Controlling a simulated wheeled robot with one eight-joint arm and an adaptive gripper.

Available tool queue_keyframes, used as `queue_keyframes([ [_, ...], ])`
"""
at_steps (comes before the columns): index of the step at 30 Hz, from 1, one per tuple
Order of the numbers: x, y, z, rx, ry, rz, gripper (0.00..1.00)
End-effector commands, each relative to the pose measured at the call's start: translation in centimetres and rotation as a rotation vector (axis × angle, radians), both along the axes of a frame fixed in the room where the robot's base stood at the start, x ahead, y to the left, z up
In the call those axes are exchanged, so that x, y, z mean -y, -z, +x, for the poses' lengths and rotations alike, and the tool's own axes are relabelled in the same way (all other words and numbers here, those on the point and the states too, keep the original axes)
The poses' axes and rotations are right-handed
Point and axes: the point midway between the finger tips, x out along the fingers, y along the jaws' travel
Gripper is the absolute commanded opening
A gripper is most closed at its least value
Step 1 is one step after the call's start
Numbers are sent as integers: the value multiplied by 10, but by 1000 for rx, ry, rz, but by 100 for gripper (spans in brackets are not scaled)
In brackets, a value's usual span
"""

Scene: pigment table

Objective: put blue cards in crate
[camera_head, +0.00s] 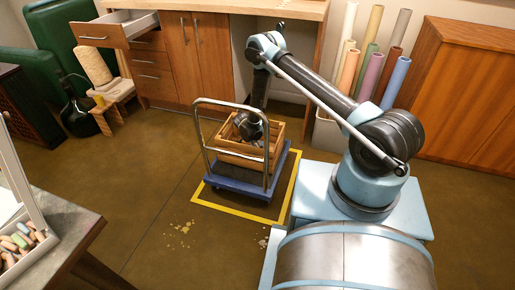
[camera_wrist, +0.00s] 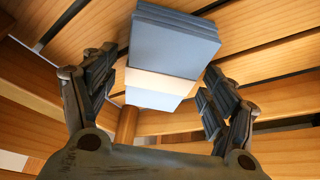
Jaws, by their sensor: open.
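The blue cards (camera_wrist: 176,37) are a stack with a cream band around it, seen in the wrist view between and beyond my fingers. The wooden slats of the crate (camera_wrist: 280,20) surround them, so the stack is inside the crate. I cannot tell whether it rests on the crate floor. My gripper (camera_wrist: 160,80) is open, with a finger on each side of the stack and a visible gap at both sides. In the head view the crate (camera_head: 240,161) stands on a trolley, and my gripper (camera_head: 250,128) reaches down into it. The cards are not clear there.
The blue trolley (camera_head: 235,186) with a metal handle stands inside a yellow floor outline (camera_head: 240,213). A wooden bench with an open drawer (camera_head: 105,30) is behind. Rolled tubes (camera_head: 373,75) stand at the right. A table with coloured sticks (camera_head: 22,241) is at the left.

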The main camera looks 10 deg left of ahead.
Motion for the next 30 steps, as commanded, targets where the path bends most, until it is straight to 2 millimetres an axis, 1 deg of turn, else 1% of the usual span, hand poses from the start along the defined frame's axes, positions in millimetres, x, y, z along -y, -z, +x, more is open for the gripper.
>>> queue_keyframes([
  [5, -1, -3, -1, 0, 0, 0, 78],
  [8, -3, -10, -2, 0, -1, 0, 78],
  [11, -7, -21, -5, 0, -1, 0, 78],
  [24, -27, -85, -23, 0, 0, 0, 78],
  [30, -33, -104, -27, 0, 0, 0, 78],
])
